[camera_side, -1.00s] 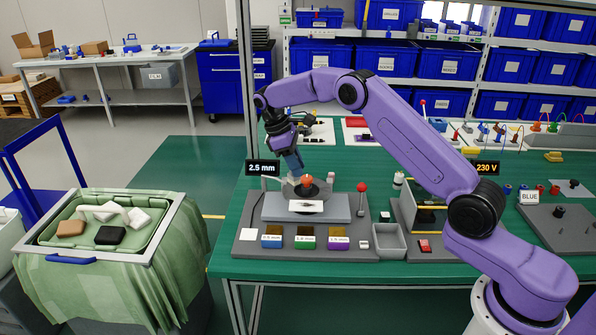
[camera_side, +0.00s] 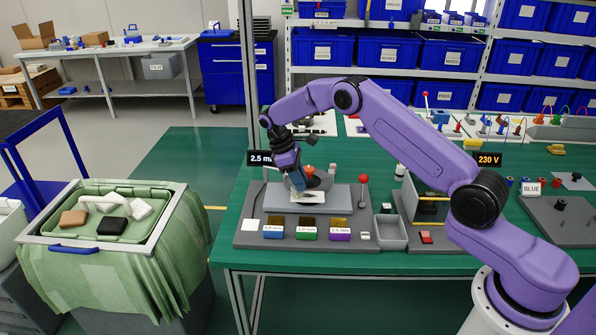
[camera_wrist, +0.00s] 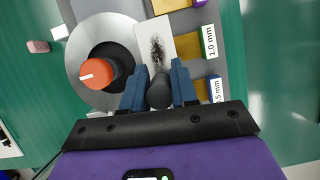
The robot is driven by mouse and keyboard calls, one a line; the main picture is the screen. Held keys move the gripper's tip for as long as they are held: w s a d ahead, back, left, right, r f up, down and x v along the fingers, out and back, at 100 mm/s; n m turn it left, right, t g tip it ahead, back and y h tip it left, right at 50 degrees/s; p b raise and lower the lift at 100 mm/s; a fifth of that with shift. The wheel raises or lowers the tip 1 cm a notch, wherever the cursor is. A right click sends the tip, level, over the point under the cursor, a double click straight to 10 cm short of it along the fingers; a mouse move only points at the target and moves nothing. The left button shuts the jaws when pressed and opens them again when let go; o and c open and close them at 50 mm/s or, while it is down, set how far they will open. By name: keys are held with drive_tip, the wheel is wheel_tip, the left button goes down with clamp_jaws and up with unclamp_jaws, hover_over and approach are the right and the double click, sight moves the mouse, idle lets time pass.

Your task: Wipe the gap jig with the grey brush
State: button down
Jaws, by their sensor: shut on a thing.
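The gap jig (camera_side: 338,201) is a grey block on a darker base plate, with a round metal disc and an orange knob (camera_wrist: 97,73). A white plate (camera_wrist: 178,30) on it carries a dark speckled smudge (camera_wrist: 157,50). My gripper (camera_wrist: 158,88), with blue fingers, is shut on a dark grey cylinder, which appears to be the grey brush (camera_wrist: 158,94). In the side view my gripper (camera_side: 298,188) is low over the white plate, in front of the knob. The brush's lower end is hidden, so I cannot tell whether it touches the plate.
Blue, green and purple labelled blocks (camera_side: 306,233) line the jig's front. A red-topped post (camera_side: 363,179) and a grey open tray (camera_side: 391,232) stand at right. A green-lined bin (camera_side: 40,239) with several small blocks stands left of the table.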

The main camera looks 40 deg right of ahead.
drive_tip(key=shift+s+d, duration=2.2)
drive_tip(key=shift+d, duration=0.1)
drive_tip(key=shift+w+a, duration=2.45)
drive_tip(key=shift+r, duration=4.05)
drive_tip(key=shift+s+f, duration=0.1)
drive_tip(key=shift+f, duration=0.05)
drive_tip(key=shift+f, duration=3.55)
drive_tip(key=shift+s+d+f, duration=0.15)
drive_tip(key=shift+d+f, duration=0.1)
drive_tip(key=shift+f, duration=0.1)
drive_tip(key=shift+s+d, duration=2.35)
drive_tip(key=shift+w+a, duration=2.5)
drive_tip(key=shift+a, duration=0.05)
drive_tip(key=shift+r, duration=4.05)
